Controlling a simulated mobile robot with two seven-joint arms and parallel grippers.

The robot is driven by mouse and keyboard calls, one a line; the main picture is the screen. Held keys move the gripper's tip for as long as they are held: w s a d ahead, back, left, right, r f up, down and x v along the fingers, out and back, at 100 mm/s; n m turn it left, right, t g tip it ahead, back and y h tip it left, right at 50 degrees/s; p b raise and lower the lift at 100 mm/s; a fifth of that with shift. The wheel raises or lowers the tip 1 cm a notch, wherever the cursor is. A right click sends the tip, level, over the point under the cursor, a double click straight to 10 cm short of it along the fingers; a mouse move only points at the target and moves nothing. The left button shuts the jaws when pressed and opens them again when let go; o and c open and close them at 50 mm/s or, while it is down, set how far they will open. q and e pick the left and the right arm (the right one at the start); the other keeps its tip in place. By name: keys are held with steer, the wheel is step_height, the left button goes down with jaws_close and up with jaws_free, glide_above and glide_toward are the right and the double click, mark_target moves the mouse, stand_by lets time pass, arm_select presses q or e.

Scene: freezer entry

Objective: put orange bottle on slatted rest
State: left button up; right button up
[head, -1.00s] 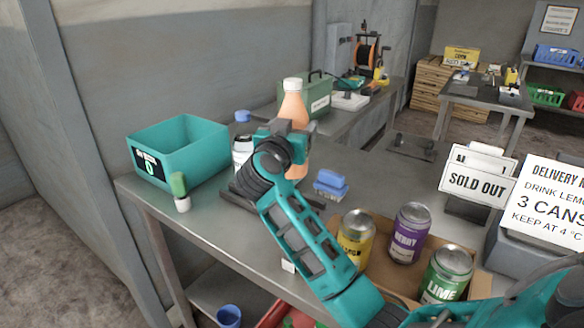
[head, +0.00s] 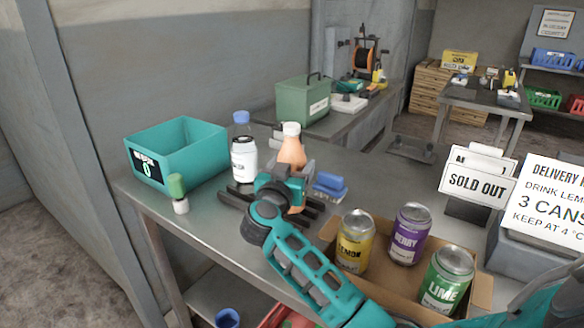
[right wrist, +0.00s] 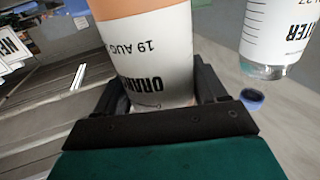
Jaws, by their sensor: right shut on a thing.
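The orange bottle (head: 291,148), with a white cap and pale label, is upright in my right gripper (head: 284,178). In the right wrist view its white label (right wrist: 148,55) shows between the two dark fingers of the shut gripper (right wrist: 152,95). The dark slatted rest (head: 236,203) lies on the metal table, with slats showing on both sides of the gripper. My left gripper is not in view.
A water bottle (head: 243,158) with a blue cap stands close left of the orange bottle. A teal bin (head: 190,150), a small green-topped bottle (head: 178,192) and a blue brush-like block (head: 330,186) are nearby. A cardboard tray (head: 481,291) holds cans at front right.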

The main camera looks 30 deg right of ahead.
steer(key=o, duration=1.5)
steer(key=shift+f, duration=0.15)
steer(key=v, duration=1.2)
steer(key=shift+r+p, duration=0.2)
steer(key=shift+p, duration=0.1)
